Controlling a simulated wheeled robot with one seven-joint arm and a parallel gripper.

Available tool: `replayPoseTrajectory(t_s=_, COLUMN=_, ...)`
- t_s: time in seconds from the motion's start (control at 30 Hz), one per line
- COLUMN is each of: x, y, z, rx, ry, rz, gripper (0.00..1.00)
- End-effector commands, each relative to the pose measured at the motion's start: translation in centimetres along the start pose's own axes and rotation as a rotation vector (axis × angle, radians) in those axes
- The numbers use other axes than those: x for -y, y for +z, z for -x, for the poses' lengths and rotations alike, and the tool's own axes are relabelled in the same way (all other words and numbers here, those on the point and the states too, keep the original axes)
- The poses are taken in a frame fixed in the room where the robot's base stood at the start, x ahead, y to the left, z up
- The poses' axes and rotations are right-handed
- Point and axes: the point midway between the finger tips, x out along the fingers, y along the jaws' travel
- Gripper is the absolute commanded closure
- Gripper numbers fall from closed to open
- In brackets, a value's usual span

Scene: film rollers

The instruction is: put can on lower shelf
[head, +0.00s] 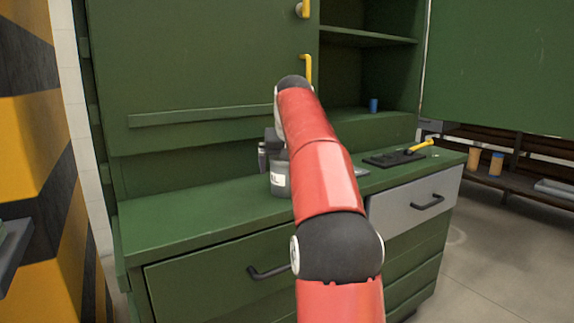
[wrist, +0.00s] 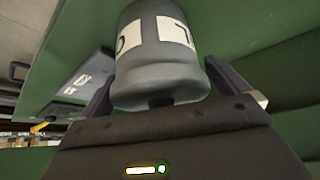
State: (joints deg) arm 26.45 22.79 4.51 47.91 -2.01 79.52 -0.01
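A grey can (head: 280,183) with a white label stands on the green counter, partly hidden behind my red arm in the head view. In the wrist view the can (wrist: 160,72) fills the space between the two fingers of my gripper (wrist: 165,90). The fingers lie wide apart, one on each side of it. I cannot tell whether they touch it. In the head view my gripper is mostly hidden behind my arm. The lower shelf (head: 345,128) is in the open green cabinet at the right, under an upper shelf (head: 365,37).
A small blue can (head: 374,105) stands on the lower shelf. A dark tray (head: 394,159) and a yellow-handled tool (head: 419,146) lie on the counter at the right. A closed cabinet door (head: 195,60) with yellow handles stands behind my arm. The left counter is clear.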

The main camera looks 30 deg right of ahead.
Motion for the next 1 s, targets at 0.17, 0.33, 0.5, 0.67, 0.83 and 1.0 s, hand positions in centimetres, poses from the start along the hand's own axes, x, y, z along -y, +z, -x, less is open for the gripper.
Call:
replayPoseTrajectory(t_s=0.17, x=0.0, y=-0.1, z=0.2, rx=0.000, ry=0.000, rz=0.000, gripper=0.00)
replayPoseTrajectory(t_s=0.33, x=0.0, y=-0.3, z=2.3, rx=-0.004, ry=0.000, rz=0.000, gripper=0.00)
replayPoseTrajectory(t_s=0.5, x=0.0, y=-0.4, z=6.2, rx=-0.005, ry=0.000, rz=0.000, gripper=0.00)
replayPoseTrajectory(t_s=0.67, x=0.0, y=-0.3, z=9.4, rx=-0.004, ry=-0.001, rz=0.000, gripper=0.00)
replayPoseTrajectory(t_s=0.83, x=0.0, y=-0.3, z=11.4, rx=-0.002, ry=0.000, rz=0.000, gripper=0.00)
replayPoseTrajectory(t_s=1.0, x=0.0, y=-0.2, z=12.2, rx=0.000, ry=0.000, rz=0.000, gripper=0.00)
